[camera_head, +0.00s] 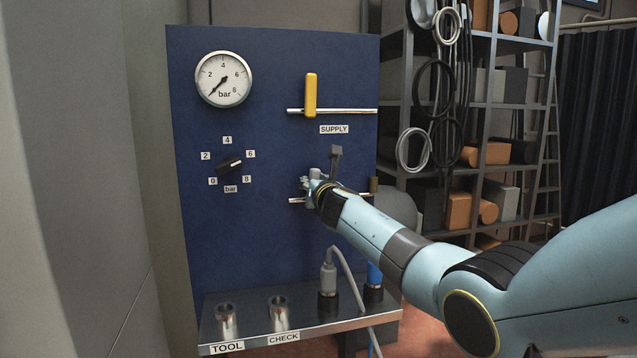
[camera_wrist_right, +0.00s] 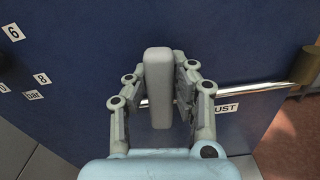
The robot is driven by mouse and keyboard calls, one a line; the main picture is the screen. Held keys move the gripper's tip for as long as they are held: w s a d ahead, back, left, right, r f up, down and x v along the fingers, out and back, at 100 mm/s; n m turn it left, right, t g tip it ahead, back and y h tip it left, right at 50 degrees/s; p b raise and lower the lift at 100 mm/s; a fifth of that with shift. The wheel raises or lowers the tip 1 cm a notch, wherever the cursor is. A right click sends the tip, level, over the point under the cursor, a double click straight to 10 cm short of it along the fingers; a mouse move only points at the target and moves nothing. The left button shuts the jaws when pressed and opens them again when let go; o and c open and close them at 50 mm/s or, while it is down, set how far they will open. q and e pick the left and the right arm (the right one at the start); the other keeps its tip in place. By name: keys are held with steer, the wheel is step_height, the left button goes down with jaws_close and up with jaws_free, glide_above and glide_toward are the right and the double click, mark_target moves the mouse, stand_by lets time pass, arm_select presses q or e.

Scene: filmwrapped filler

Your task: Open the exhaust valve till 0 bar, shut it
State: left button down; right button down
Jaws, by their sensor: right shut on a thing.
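The exhaust valve's grey lever (camera_wrist_right: 158,88) stands between the fingers of my right gripper (camera_wrist_right: 160,95) in the right wrist view. The gripper is shut on it. The lever lies across the silver pipe (camera_wrist_right: 245,90), about at right angles to it. In the head view my right gripper (camera_head: 312,188) is at the lower pipe and hides most of the valve. The pressure gauge (camera_head: 223,78) has its needle pointing to the lower left, at about the 0 end of the scale. My left gripper is not in view.
Above, the yellow supply lever (camera_head: 311,95) stands upright across its pipe. A black knob (camera_head: 230,165) has its white mark toward 6. Below are the TOOL socket (camera_head: 227,320), the CHECK socket (camera_head: 278,314) and a grey hose plug (camera_head: 328,279). Shelves (camera_head: 500,105) stand behind right.

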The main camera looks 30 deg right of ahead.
steer(key=shift+a+f+n, duration=0.1)
steer(key=shift+a+n, duration=0.25)
steer(key=shift+n, duration=0.35)
steer(key=shift+w, duration=0.1)
steer(key=shift+n, duration=0.3)
steer(key=c, duration=1.1)
jaws_free()
steer(key=shift+a, duration=0.1)
steer(key=v, duration=1.2)
